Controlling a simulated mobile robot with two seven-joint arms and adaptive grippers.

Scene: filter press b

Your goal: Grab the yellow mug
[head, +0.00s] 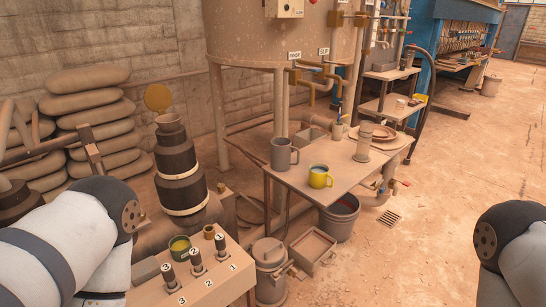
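The yellow mug (318,180) stands upright near the front edge of a small table (297,178). Its handle points to the right and its inside looks dark. A taller grey mug (283,155) stands just behind it to the left, apart from it. Parts of my two arms show at the lower left and lower right corners. Neither gripper shows in the head view, so their fingers and anything in them are hidden.
A cylinder (363,143) and stacked brown plates (375,135) stand further back on the table. A control box (205,277) with numbered levers is at front left. A bucket (340,217), a lidded can (268,270) and a tray (313,249) sit on the floor. Floor to the right is open.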

